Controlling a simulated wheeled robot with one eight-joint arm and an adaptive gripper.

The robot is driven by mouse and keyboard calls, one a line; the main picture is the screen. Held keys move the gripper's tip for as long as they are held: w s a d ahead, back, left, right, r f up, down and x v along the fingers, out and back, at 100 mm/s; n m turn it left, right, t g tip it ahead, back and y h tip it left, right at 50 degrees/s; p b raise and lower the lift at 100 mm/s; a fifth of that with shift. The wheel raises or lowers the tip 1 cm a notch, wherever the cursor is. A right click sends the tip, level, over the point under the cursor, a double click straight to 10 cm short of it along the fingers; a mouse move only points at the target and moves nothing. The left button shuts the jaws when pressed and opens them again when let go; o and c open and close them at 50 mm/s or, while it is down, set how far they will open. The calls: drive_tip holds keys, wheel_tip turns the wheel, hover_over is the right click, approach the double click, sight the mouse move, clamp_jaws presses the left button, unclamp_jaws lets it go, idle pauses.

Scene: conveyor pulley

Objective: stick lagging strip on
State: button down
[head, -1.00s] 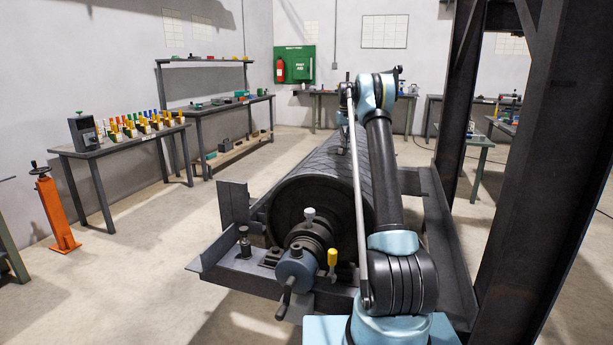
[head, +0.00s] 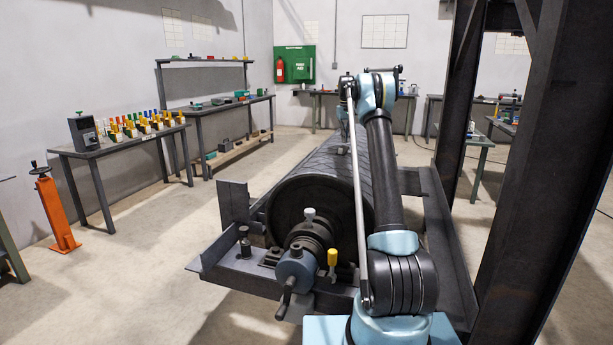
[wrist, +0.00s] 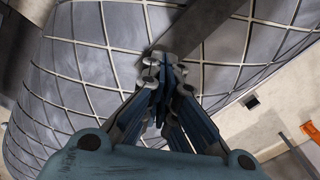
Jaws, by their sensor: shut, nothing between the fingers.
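The conveyor pulley (head: 312,208) lies in its steel frame in the head view, its dark end towards me. In the wrist view its curved grey face (wrist: 90,75) carries a grid of pale lines. A dark flat strip (wrist: 218,22), perhaps the lagging strip, runs across this face from the fingertips to the upper right. My gripper (wrist: 163,62) is shut and empty, its tips at or just above the strip's near end; I cannot tell whether they touch. In the head view my arm mostly hides the gripper, over the far part of the pulley.
A steel post (head: 530,170) stands close on the right of my arm. A yellow-handled tool (head: 332,258) stands by the pulley's bearing (head: 297,268). A bench with coloured tools (head: 120,145) and an orange stand (head: 58,210) are at left. Floor between is clear.

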drive_tip(key=shift+r, duration=1.65)
drive_tip(key=shift+s, duration=0.1)
drive_tip(key=s+r, duration=0.4)
drive_tip(key=s, duration=0.4)
drive_tip(key=s+r, duration=0.4)
drive_tip(key=s, duration=0.4)
drive_tip(key=s+m+t, duration=0.1)
drive_tip(key=s, duration=1.8)
drive_tip(key=s+f, duration=0.5)
drive_tip(key=s, duration=0.6)
drive_tip(key=s+f, duration=0.5)
drive_tip(key=s, duration=0.6)
drive_tip(key=s+f+m+t, duration=0.1)
drive_tip(key=s+f, duration=1.4)
drive_tip(key=f, duration=0.1)
